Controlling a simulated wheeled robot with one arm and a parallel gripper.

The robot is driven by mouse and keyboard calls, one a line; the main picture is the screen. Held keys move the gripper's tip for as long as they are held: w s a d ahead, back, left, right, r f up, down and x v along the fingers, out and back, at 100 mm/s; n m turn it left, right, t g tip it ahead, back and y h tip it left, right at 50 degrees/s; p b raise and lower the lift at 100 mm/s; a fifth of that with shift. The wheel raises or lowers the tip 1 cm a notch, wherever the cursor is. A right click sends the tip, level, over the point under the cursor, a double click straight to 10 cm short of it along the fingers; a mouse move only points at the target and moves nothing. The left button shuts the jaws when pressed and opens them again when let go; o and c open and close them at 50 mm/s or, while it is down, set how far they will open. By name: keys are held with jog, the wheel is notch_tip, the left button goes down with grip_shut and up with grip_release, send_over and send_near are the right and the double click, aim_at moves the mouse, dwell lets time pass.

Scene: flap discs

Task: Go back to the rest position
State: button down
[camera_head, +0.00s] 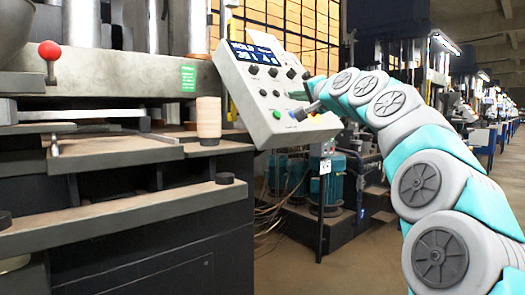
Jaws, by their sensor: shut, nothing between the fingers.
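My arm, with grey and teal links, reaches in from the right edge. Its end, my gripper (299,114), is shut and empty in front of the tilted control panel (262,88). It is small in the picture and close to the panel's lower right buttons. I cannot tell whether it touches the panel.
A large machine with a dark metal bed (120,215) fills the left side. A tan cylinder (208,118) stands on it. A red ball-topped lever (49,52) rises at the left. Blue-green motors (298,178) stand behind the panel. An open floor aisle runs back at the right.

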jog(key=s+a+f+n+g, duration=0.25)
jog(key=s+a+f, duration=0.2)
jog(key=f, duration=0.45)
jog(key=s+a+f+n+g+h, duration=0.1)
jog(key=s+a+f+n+g, duration=0.2)
jog(key=s+f, duration=0.5)
jog(key=s+a+f+n+g, duration=0.1)
jog(key=s+a+f+g, duration=0.25)
jog(key=f, duration=0.75)
jog(key=s+d+f+g+h, duration=0.1)
jog(key=s+d+f+g, duration=0.2)
jog(key=s+f, duration=0.6)
jog(key=s+d+f+n+g+h, duration=0.1)
jog(key=s+d+f+g, duration=0.3)
jog(key=s+f, duration=0.5)
jog(key=s+d+f+n+g+h, duration=0.1)
jog(key=s+d+f+g+h, duration=0.2)
jog(key=s+f, duration=0.6)
jog(key=s, duration=0.9)
jog(key=shift+s+d+f, duration=0.2)
jog(key=shift+s+f, duration=0.1)
jog(key=shift+f, duration=0.1)
